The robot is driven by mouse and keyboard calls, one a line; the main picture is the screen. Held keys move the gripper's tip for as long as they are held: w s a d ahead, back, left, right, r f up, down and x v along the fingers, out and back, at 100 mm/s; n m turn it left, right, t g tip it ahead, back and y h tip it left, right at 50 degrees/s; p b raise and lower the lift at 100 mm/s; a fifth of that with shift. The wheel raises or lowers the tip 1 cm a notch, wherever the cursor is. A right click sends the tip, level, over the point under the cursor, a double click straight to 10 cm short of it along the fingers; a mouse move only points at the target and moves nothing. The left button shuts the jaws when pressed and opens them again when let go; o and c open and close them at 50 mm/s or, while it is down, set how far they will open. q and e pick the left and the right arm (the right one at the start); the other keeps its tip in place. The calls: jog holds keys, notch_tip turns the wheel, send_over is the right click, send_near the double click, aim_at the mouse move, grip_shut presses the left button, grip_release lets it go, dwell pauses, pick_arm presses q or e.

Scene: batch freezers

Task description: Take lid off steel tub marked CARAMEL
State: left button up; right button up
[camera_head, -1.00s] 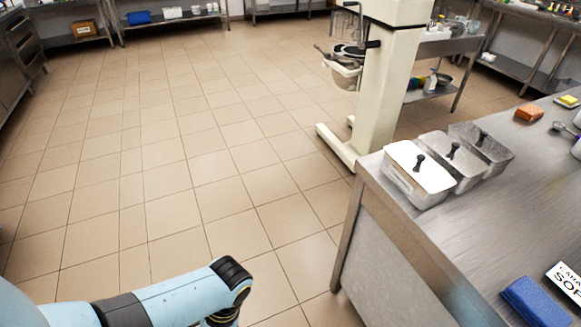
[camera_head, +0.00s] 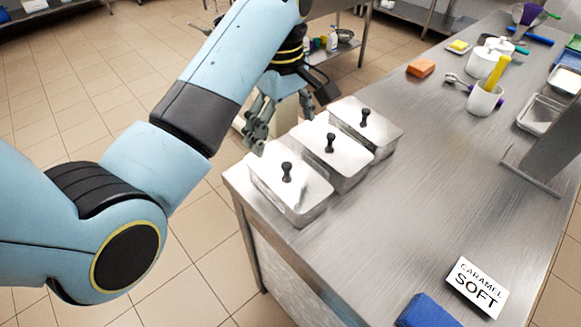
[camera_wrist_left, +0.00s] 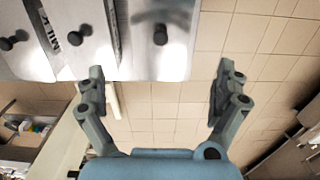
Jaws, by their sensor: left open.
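Three lidded steel tubs stand in a row on the steel counter, each lid with a black knob: a near tub (camera_head: 308,213), a middle tub (camera_head: 352,178) and a far tub (camera_head: 386,147). I cannot read CARAMEL on any tub in the head view. The left wrist view shows dark, partly legible lettering on the sides between tubs. My left gripper (camera_head: 283,115) is open and empty, just beyond the row on its left side, apart from the knobs. In the left wrist view its spread fingers (camera_wrist_left: 162,72) frame floor tiles and the edge of one lid (camera_wrist_left: 145,60). My right gripper is out of view.
A white card (camera_head: 477,286) reading CARAMEL SOFT and a blue cloth (camera_head: 427,312) lie at the near counter edge. An orange sponge (camera_head: 421,67) and white cup (camera_head: 484,100) are farther back.

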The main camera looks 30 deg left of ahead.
aim_at(286, 165)
pick_arm(q)
jog(key=f, duration=0.4)
jog(key=shift+w, duration=0.2)
jog(key=shift+f, duration=0.25)
jog(key=f, duration=0.1)
jog(key=f+p, duration=0.1)
jog(key=f, duration=0.2)
jog(key=shift+s+d+f+p, duration=0.15)
jog(key=shift+s+d+p, duration=0.2)
jog(key=shift+d, duration=0.05)
jog(key=shift+f, duration=0.25)
jog(key=shift+s, duration=0.1)
grip_shut()
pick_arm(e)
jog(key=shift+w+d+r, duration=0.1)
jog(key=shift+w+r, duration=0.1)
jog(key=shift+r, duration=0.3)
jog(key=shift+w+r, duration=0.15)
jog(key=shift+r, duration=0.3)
